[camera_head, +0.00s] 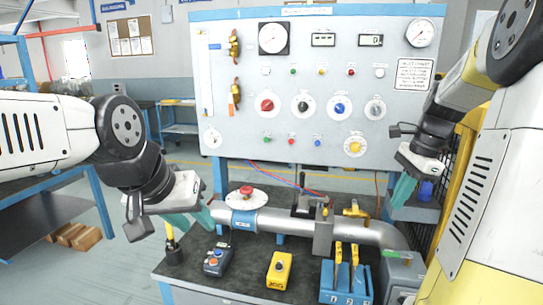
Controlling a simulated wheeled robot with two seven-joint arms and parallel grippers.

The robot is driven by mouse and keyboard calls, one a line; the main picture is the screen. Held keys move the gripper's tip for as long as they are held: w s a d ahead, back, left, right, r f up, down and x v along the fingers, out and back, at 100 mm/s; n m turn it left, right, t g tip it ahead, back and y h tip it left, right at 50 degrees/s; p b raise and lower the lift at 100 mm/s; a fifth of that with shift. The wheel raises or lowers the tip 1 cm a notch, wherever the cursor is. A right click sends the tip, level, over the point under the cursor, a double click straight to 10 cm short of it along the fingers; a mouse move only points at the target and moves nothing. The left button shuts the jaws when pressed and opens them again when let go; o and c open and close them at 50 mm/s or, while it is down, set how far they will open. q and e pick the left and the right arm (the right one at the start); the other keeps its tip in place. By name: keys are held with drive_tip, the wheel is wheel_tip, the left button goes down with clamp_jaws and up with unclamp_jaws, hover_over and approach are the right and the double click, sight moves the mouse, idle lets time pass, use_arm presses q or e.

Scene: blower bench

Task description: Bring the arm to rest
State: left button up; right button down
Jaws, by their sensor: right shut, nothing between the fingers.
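My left gripper (200,221) has teal fingers and hangs at the left end of the bench, close to the left end of the grey pipe (274,222). Its two fingers look apart, with nothing seen between them. My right gripper (402,192) also has teal fingers. It is shut and empty, pointing down in front of the panel's lower right edge, above the right part of the bench. Both arms are raised, one at each side of the view.
A grey control panel (320,110) with gauges and knobs stands behind. Open floor lies to the left.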

drive_tip(key=s+a+r+n+t, duration=0.1)
drive_tip(key=s+a+n+t, duration=0.1)
drive_tip(key=s+a+n, duration=0.5)
drive_tip(key=s+a+r+n+t, duration=0.2)
drive_tip(key=s+a+n, duration=0.4)
drive_tip(key=a+n, duration=0.3)
drive_tip(key=shift+s+a+r+n+t, duration=0.25)
drive_tip(key=shift+s+a+n+t, duration=0.25)
drive_tip(key=shift+n, duration=0.4)
drive_tip(key=shift+w+d, duration=0.1)
drive_tip(key=shift+w, duration=0.1)
